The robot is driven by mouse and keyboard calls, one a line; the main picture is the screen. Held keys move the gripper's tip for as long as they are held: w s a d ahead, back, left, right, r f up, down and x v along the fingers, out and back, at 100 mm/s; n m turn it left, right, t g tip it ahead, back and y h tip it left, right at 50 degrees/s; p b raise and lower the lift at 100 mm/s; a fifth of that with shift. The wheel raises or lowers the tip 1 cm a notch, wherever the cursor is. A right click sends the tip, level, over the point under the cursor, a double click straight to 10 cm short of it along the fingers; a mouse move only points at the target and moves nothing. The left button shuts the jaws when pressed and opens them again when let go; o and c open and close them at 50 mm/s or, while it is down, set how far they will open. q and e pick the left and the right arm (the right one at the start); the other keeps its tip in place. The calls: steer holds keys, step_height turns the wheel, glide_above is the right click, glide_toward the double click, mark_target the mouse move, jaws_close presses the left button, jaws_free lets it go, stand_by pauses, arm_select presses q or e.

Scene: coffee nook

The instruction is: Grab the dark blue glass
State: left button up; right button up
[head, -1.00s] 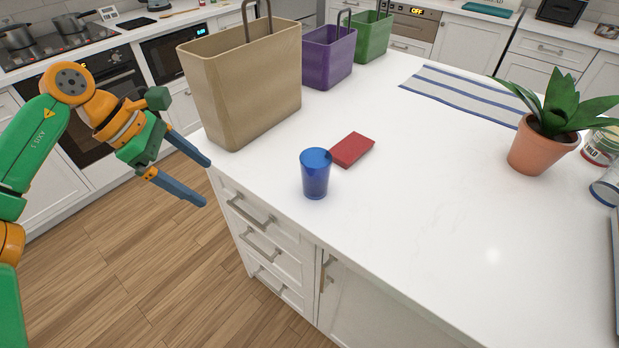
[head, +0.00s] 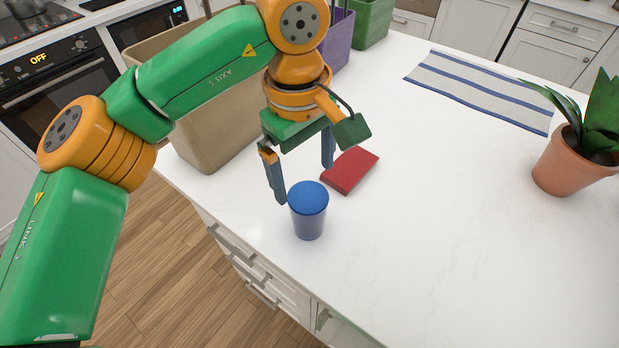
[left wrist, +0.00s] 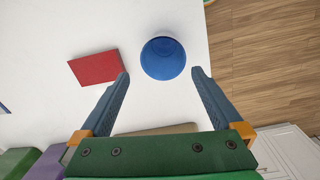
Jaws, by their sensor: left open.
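The dark blue glass (head: 308,212) stands upright near the edge of the white counter. In the left wrist view the glass (left wrist: 163,58) shows from above, just beyond the fingertips and between their lines. My left gripper (head: 304,183) is open and empty, pointing down above the counter just behind the glass. In the left wrist view its two fingers (left wrist: 161,75) are spread wide. I cannot tell from the pictures whether a finger touches the glass. My right gripper is not in view.
A red block (head: 350,171) lies close beside the glass and also shows in the left wrist view (left wrist: 95,67). A tan bin (head: 207,140) stands behind my arm, with a purple bin (head: 341,40) and green bin (head: 371,22) farther back. A potted plant (head: 568,165) stands right; the counter's middle is clear.

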mark_target(309, 201)
arm_select(q)
steer(key=f, duration=0.2)
steer(key=s+f+p, duration=0.1)
steer(key=f, duration=0.1)
steer(key=f+p, duration=0.1)
steer(key=f, duration=0.1)
steer(key=shift+s+d+f, duration=0.1)
steer(key=shift+s+d, duration=0.15)
steer(key=shift+s, duration=0.1)
steer(key=shift+w+f, duration=0.3)
steer(key=shift+w, duration=0.15)
steer(key=shift+s+r, duration=0.15)
steer(key=shift+s, duration=0.05)
steer(key=c, duration=1.3)
steer(key=shift+w, duration=0.15)
steer(key=shift+c, duration=0.5)
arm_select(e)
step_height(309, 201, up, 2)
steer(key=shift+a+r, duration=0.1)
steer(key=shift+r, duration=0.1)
